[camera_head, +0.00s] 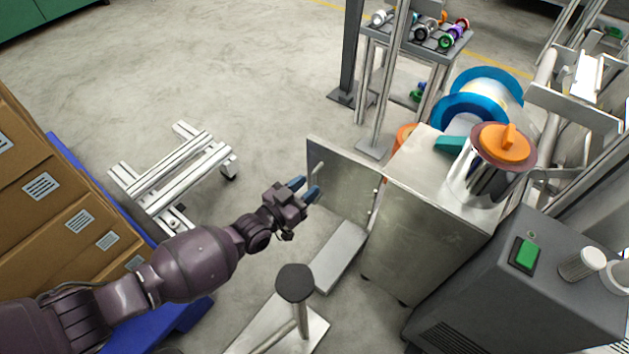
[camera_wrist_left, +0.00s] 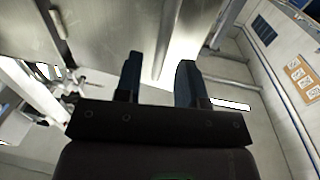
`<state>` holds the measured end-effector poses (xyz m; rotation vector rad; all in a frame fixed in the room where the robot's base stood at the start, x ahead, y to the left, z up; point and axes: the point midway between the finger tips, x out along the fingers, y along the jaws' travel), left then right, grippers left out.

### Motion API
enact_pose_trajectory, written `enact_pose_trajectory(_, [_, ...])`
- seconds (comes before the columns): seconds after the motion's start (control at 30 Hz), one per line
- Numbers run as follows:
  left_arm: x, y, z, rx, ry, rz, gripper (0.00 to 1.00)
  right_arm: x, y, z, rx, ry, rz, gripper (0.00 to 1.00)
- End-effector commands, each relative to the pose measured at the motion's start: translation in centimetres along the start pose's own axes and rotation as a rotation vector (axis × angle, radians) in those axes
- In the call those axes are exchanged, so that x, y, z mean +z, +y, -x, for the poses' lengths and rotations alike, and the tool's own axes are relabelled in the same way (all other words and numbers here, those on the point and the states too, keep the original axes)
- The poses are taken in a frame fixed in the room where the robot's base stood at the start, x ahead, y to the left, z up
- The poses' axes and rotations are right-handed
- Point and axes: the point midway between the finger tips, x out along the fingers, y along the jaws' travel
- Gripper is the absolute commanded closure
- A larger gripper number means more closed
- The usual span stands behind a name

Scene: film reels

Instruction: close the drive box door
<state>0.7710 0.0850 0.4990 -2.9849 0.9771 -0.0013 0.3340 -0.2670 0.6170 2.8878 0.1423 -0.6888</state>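The drive box (camera_head: 425,235) is a grey metal cabinet right of centre in the head view. Its door (camera_head: 345,190) is a flat metal panel standing open, swung out to the left from the hinge side. A small handle (camera_head: 318,172) is near the door's free edge. My left gripper (camera_head: 304,189) is open and empty, with blue fingertips close to the handle side of the door. In the left wrist view, the fingers (camera_wrist_left: 160,68) are apart, with the metal panel (camera_wrist_left: 105,25) beyond them and a handle (camera_wrist_left: 58,24) at upper left. I cannot tell whether they touch the door.
Orange-topped reel hardware (camera_head: 505,143) is on the box. A grey console with a green button (camera_head: 524,254) stands at the right. A round-topped post (camera_head: 295,283) stands in front. An aluminium frame (camera_head: 175,175) and cartons (camera_head: 50,190) are at left.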

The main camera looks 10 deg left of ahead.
Motion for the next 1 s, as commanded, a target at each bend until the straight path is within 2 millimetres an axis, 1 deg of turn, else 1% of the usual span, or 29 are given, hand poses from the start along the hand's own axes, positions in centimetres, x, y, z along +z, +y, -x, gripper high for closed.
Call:
enact_pose_trajectory(0.03, [0.3, 0.1, -0.7, 0.001, -0.002, 0.003, 0.64, 0.2, 0.0, 0.0, 0.002, 0.004, -0.003, 1.0])
enact_pose_trajectory(0.1, [0.4, 0.1, -1.4, 0.0, -0.002, 0.004, 0.64, 0.1, 0.1, 0.0, 0.005, 0.014, -0.006, 1.0])
enact_pose_trajectory(0.3, [0.1, 0.1, -2.8, 0.0, -0.002, 0.002, 0.64, -0.1, 0.2, 0.0, 0.01, 0.036, -0.012, 1.0])
enact_pose_trajectory(0.63, [0.0, 0.0, -3.1, 0.0, -0.001, 0.001, 0.64, -0.3, 0.3, 0.0, 0.014, 0.049, -0.016, 1.0])
enact_pose_trajectory(0.67, [0.0, 0.0, -3.1, 0.0, -0.001, 0.001, 0.67, -0.3, 0.3, 0.0, 0.014, 0.048, -0.016, 1.0])
enact_pose_trajectory(0.7, [0.0, 0.0, -3.1, 0.0, -0.001, 0.001, 0.73, -0.3, 0.3, 0.0, 0.014, 0.047, -0.016, 1.0])
enact_pose_trajectory(0.87, [0.0, 0.0, -3.0, 0.0, -0.001, 0.001, 0.98, -0.2, 0.3, 0.0, 0.014, 0.043, -0.015, 1.0])
enact_pose_trajectory(0.9, [0.0, 0.0, -3.0, 0.0, -0.001, 0.001, 1.0, -0.2, 0.3, 0.1, 0.014, 0.042, -0.015, 1.0])
enact_pose_trajectory(1.0, [0.0, 0.0, -3.0, 0.0, -0.001, 0.001, 1.0, -0.2, 0.3, 0.1, 0.014, 0.041, -0.015, 1.0])
